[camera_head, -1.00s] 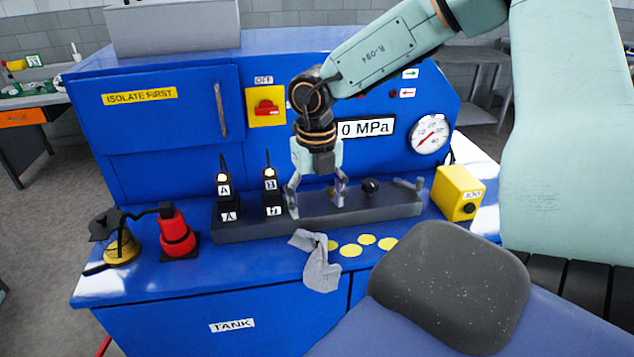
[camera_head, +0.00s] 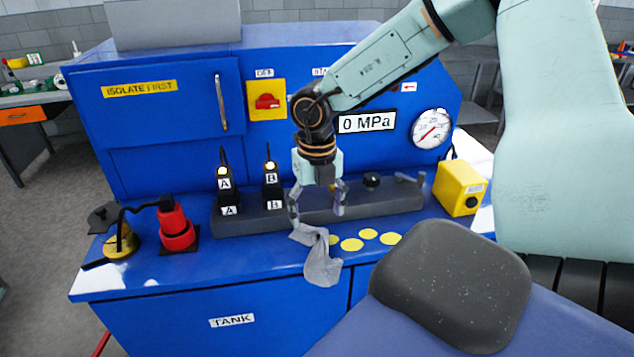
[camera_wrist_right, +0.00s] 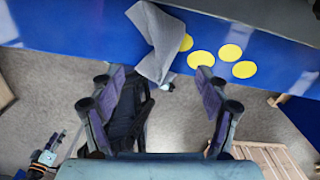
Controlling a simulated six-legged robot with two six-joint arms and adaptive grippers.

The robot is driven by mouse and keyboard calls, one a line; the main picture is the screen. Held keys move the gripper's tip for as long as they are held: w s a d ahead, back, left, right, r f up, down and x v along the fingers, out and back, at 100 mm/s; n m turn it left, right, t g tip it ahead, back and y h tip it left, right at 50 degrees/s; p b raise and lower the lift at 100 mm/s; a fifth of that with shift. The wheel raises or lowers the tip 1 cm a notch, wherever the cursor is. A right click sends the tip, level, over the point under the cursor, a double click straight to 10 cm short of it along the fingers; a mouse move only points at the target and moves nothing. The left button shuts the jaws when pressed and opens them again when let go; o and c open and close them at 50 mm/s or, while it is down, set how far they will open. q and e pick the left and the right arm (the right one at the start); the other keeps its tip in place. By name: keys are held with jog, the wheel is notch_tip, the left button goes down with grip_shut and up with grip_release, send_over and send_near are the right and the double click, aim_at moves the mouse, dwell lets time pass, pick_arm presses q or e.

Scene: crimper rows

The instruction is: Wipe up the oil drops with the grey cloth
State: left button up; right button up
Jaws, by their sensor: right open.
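The grey cloth (camera_head: 321,262) lies crumpled on the blue bench top and hangs over its front edge. It also shows in the right wrist view (camera_wrist_right: 160,38), with its hanging end between the finger lines. Several yellow oil drops (camera_head: 352,245) lie flat on the bench just right of the cloth; they show in the wrist view too (camera_wrist_right: 230,52). My right gripper (camera_head: 317,212) is open and empty, pointing down just above and behind the cloth. Its left finger overlaps the cloth's upper end in the head view; I cannot tell whether they touch.
A dark crimper block (camera_head: 385,200) with plugs A and B runs behind the cloth. A red bottle-like tool (camera_head: 176,228) and a yellow-based lamp-like item (camera_head: 121,243) stand at left. A yellow box (camera_head: 459,188) stands at right.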

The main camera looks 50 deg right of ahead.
jog(key=shift+d+f, duration=0.1)
jog(key=shift+c, duration=0.5)
grip_shut()
dwell(1.1)
jog(key=shift+f, duration=0.1)
dwell(0.5)
